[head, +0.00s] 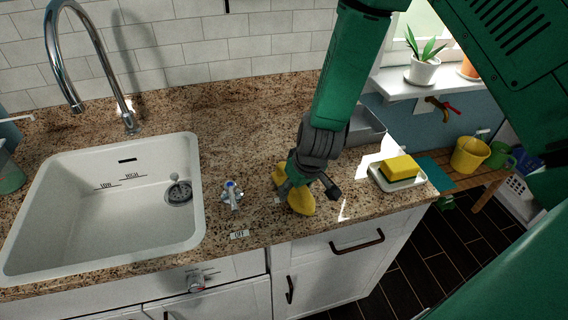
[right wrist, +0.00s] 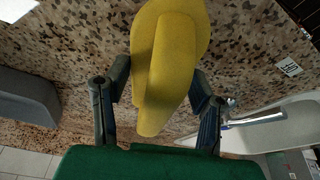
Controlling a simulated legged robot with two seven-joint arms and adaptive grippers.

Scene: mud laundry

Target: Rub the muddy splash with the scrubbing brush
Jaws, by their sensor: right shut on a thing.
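My right gripper (head: 306,180) is shut on a yellow scrubbing brush (head: 301,202), low over the speckled brown counter (head: 215,130), right of the sink. In the right wrist view, the brush (right wrist: 172,55) sits between the two dark fingers of the gripper (right wrist: 163,85), its yellow back toward the camera. Its bristles are hidden, and I cannot tell whether it touches the counter. I cannot make out the muddy splash against the speckled stone; it may be hidden under the brush or arm. My left gripper is not in view.
A white sink (head: 65,215) with a chrome faucet (head: 52,35) is at left. A blue-topped tap handle (head: 231,194) stands close left of the brush. A grey tray (head: 366,127) and a yellow sponge (head: 400,167) on a white dish (head: 387,184) are to the right.

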